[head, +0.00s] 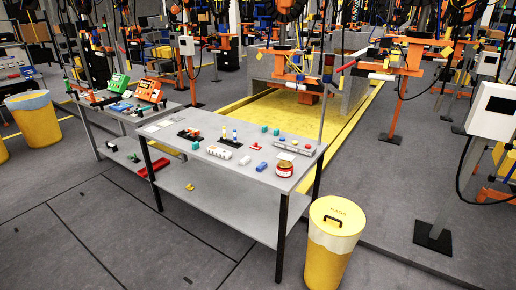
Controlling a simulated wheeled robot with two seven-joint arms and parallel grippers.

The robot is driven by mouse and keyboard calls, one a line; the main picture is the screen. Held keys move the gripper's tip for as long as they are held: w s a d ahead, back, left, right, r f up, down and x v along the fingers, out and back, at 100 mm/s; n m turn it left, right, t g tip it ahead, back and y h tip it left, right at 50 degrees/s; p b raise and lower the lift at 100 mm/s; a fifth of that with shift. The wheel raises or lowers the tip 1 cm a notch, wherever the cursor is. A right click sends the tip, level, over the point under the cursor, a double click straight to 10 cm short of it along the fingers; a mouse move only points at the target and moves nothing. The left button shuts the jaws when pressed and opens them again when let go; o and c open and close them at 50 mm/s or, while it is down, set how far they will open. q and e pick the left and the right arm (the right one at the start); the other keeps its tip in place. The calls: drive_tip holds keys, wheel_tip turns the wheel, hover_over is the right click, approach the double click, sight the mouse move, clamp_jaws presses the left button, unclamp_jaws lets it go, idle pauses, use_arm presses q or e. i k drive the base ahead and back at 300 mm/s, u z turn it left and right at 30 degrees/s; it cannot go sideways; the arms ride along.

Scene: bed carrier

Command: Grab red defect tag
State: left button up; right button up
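A grey workbench (236,170) stands in the middle of the head view with several small items on top. A small red piece (256,146) lies toward its back right. A round red and white object (285,168) sits near its right front corner. I cannot tell at this size which of these, if either, is the red defect tag. Neither of my grippers shows in the head view.
A white item (219,152) and a blue piece (262,167) lie on the bench. A lidded yellow bin (335,218) stands close to its right front leg. A second bench with green and orange devices (148,90) adjoins behind left. The front left floor is clear.

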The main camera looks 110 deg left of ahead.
sight(256, 146)
drive_tip(key=u, duration=4.45)
drive_tip(key=i, duration=2.2)
drive_tip(key=z, duration=0.5)
